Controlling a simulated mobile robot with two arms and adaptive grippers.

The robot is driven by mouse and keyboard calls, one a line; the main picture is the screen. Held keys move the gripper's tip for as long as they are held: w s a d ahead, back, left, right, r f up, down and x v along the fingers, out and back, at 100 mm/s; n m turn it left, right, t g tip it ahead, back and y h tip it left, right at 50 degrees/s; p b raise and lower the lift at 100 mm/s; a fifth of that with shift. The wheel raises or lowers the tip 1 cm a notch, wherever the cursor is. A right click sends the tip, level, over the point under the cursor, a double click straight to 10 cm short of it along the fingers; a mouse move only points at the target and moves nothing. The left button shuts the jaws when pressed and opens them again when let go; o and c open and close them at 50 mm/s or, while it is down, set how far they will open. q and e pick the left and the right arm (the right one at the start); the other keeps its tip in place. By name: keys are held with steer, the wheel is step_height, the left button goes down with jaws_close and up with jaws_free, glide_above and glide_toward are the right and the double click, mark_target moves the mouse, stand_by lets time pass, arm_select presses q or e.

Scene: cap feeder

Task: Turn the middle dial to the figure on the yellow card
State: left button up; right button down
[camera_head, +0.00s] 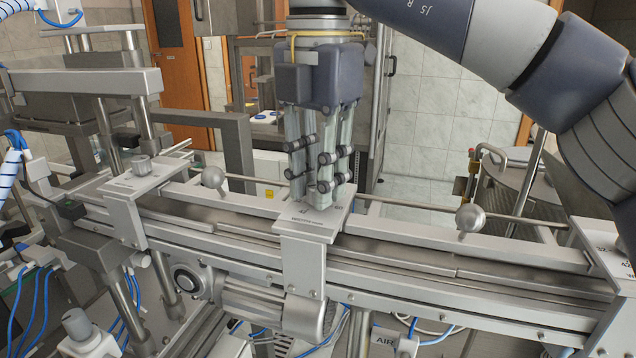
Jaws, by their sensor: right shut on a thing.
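My right gripper (322,186) points straight down over the middle bracket plate (311,225) of the conveyor. Its fingers are shut on the middle dial, which they hide almost wholly. The dial's pointer and the figures around it cannot be read. Small dark print shows on the plate's front edge. A small yellow patch (269,193) lies just left of the fingers, behind the rail; I cannot tell whether it is the yellow card, and no figure is legible on it. My left gripper is not in view.
A similar dial (141,164) stands on the left bracket plate (128,184). Round metal knobs flank the middle plate, one at left (213,177) and one at right (470,218). Another bracket plate (607,242) is at the right edge. A motor (262,301) hangs below the conveyor.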

steer(key=m+b, duration=0.1)
steer(key=m, duration=0.3)
steer(key=shift+r+m+b, duration=0.1)
steer(key=shift+m+b, duration=0.55)
steer(key=shift+m, duration=0.75)
steer(key=c, duration=1.4)
jaws_free()
steer(key=shift+o, duration=0.3)
